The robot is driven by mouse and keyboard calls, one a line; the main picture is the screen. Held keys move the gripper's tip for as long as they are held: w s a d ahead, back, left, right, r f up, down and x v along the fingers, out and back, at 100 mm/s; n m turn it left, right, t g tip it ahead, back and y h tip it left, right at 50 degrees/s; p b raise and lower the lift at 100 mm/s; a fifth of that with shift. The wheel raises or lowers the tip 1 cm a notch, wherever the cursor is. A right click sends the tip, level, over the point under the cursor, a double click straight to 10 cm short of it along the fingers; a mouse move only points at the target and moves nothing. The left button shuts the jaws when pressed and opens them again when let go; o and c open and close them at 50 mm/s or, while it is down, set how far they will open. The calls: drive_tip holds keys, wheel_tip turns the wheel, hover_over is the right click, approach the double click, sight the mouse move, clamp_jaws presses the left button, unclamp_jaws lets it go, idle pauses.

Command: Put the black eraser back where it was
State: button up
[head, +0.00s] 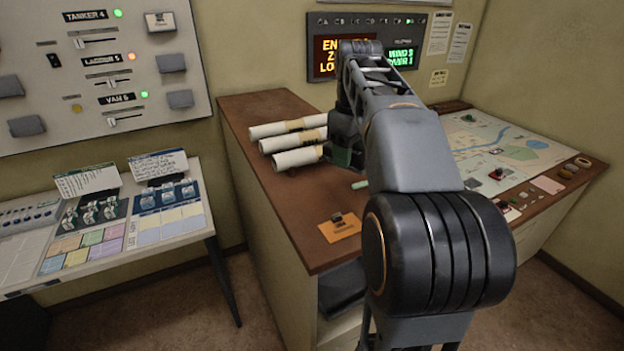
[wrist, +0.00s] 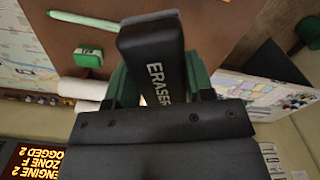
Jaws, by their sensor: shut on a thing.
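The black eraser (wrist: 155,62), with white lettering on its side, is held in my gripper (wrist: 160,80) in the wrist view. The green fingers stand on both sides of it, and its far end sticks out beyond them. In the head view my gripper (head: 345,157) is mostly hidden behind my arm, above the brown desk top (head: 290,205) near the paper rolls. The eraser cannot be made out there. The wrist view does not clearly show how high it is above the desk.
Several white rolls (head: 293,141) lie left of my gripper. A pale green marker (wrist: 82,18) and a green block (wrist: 88,57) lie near the map (head: 510,150). An orange card (head: 340,229) lies at the desk's front. Bare desk shows between card and rolls.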

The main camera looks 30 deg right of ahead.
approach(313, 192)
drive_tip(key=shift+s+d+f+p, duration=0.2)
drive_tip(key=shift+s+d, duration=0.2)
drive_tip(key=shift+s, duration=0.15)
drive_tip(key=shift+s+d+f+p, duration=0.1)
drive_tip(key=shift+s+d+p, duration=0.1)
drive_tip(key=shift+s+d, duration=0.25)
drive_tip(key=shift+w+a+f, duration=0.25)
drive_tip(key=shift+f, duration=0.25)
drive_tip(key=shift+w+a+f, duration=0.25)
drive_tip(key=shift+f, duration=0.2)
drive_tip(key=f, duration=0.2)
drive_tip(key=w+f, duration=0.1)
drive_tip(key=shift+a+f, duration=0.2)
drive_tip(key=shift+a, duration=0.15)
drive_tip(key=shift+f, duration=0.45)
drive_tip(key=shift+s+f, duration=0.1)
drive_tip(key=o, duration=0.9)
wheel_tip(313, 192, up, 12)
drive_tip(key=shift+r+p, duration=0.1)
drive_tip(key=shift+p, duration=0.4)
